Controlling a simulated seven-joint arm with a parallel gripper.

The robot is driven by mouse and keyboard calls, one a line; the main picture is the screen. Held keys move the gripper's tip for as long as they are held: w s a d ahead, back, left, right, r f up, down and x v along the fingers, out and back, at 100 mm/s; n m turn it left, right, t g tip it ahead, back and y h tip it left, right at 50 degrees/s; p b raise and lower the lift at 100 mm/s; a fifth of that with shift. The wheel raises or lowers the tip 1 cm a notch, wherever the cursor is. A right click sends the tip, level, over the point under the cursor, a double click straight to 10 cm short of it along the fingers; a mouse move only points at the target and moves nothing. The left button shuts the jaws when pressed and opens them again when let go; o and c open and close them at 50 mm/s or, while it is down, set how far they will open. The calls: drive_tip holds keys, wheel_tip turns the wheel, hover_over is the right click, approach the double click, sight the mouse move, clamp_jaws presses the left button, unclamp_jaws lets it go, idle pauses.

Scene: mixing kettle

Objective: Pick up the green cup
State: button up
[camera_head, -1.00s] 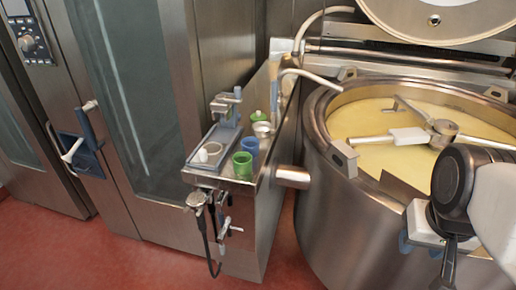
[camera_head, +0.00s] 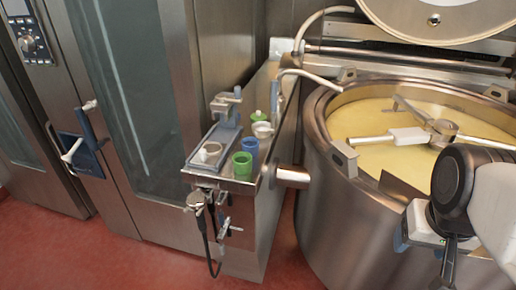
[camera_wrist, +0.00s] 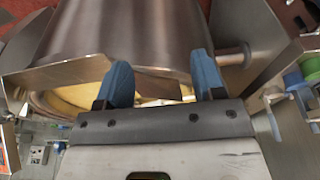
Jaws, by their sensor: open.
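The green cup (camera_head: 242,166) stands upright at the front right of the small steel side shelf, in front of a blue cup (camera_head: 250,149). In the wrist view a green cup (camera_wrist: 310,67) shows at the right edge, partly cut off, beside the blue cup (camera_wrist: 296,82). My gripper (camera_wrist: 164,80) is open, its two blue fingers apart with nothing between them. In the head view it is at the lower right, in front of the kettle, well to the right of the cups and partly hidden by my wrist.
The large kettle (camera_head: 340,215) holds yellow liquid and a stirring arm (camera_head: 395,136). A steel stub (camera_head: 292,176) juts out between shelf and kettle. A white cup (camera_head: 262,131), a green-topped item (camera_head: 259,115) and a blue-grey device (camera_head: 222,135) share the shelf. Red floor is clear in front.

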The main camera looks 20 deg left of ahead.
drive_tip(key=shift+o, duration=0.5)
drive_tip(key=w+a+r+m+g, duration=0.1)
drive_tip(key=w+a+r+m, duration=0.2)
drive_tip(key=w+a+m, duration=1)
drive_tip(key=w+a+f+m, duration=0.1)
drive_tip(key=w+a, duration=0.3)
drive_tip(key=a, duration=0.5)
drive_tip(key=w+a+f+m+g, duration=0.1)
drive_tip(key=w+a, duration=0.3)
drive_tip(key=a, duration=0.5)
drive_tip(key=w+a+f+m, duration=0.2)
drive_tip(key=w+a, duration=0.3)
drive_tip(key=a, duration=0.4)
drive_tip(key=shift+f+g, duration=0.3)
drive_tip(key=shift+f, duration=0.5)
drive_tip(key=shift+f, duration=0.15)
